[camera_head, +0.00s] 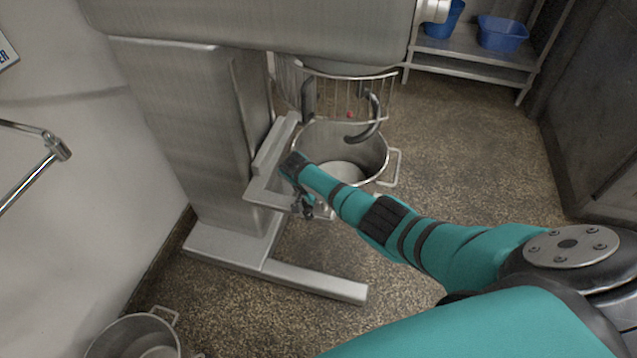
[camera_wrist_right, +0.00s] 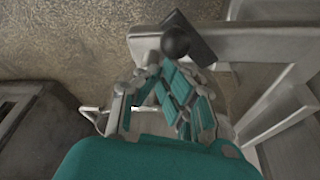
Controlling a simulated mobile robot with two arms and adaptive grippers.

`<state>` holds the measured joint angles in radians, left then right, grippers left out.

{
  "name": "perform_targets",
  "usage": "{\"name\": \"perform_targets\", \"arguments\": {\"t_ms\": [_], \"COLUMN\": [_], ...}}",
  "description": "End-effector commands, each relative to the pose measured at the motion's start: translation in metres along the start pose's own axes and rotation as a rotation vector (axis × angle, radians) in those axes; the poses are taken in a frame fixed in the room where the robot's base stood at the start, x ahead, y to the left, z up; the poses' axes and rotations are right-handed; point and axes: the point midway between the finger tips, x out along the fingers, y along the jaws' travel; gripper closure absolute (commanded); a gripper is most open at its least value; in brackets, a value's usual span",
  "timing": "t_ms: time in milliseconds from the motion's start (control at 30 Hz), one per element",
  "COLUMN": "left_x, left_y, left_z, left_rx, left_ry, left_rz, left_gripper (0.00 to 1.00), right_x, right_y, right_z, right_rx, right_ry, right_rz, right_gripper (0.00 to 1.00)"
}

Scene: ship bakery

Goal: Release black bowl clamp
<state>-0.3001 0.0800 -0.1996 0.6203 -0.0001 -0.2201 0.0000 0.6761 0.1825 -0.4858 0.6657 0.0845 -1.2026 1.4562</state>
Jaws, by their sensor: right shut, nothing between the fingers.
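The black bowl clamp (camera_wrist_right: 176,42) shows in the right wrist view as a round black knob with a flat dark plate behind it, at the metal bowl support arm. My right gripper (camera_wrist_right: 172,84) is just below the knob in that view, shut with nothing between its fingers. In the head view my right gripper (camera_head: 306,205) is beside the front end of the mixer's bowl support (camera_head: 268,194), partly hidden by my own arm. The clamp cannot be told apart there. The steel mixing bowl (camera_head: 371,146) sits under the mixer's wire guard. My left gripper is not in view.
The mixer column (camera_head: 205,125) and its floor foot (camera_head: 320,283) stand left of my arm. Another steel pot (camera_head: 118,338) is at the lower left. A shelf (camera_head: 470,67) with blue tubs (camera_head: 503,35) is at the back. The floor right of the bowl is clear.

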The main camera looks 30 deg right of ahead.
Motion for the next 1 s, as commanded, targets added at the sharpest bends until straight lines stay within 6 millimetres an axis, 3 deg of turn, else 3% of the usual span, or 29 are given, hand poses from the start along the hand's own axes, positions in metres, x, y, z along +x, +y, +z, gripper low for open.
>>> {"name": "perform_targets", "arguments": {"t_ms": [433,1000], "left_x": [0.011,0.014], "left_y": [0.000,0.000], "left_z": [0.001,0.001], "left_rx": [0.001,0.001], "left_ry": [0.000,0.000], "left_rz": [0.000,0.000], "left_gripper": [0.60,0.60], "right_x": [-0.006,-0.009], "right_y": [-0.004,-0.006], "right_z": [0.019,0.024], "right_rx": [0.322,0.320], "right_ry": [-0.003,-0.001], "right_rz": [0.118,0.116], "right_gripper": [1.00,1.00]}}
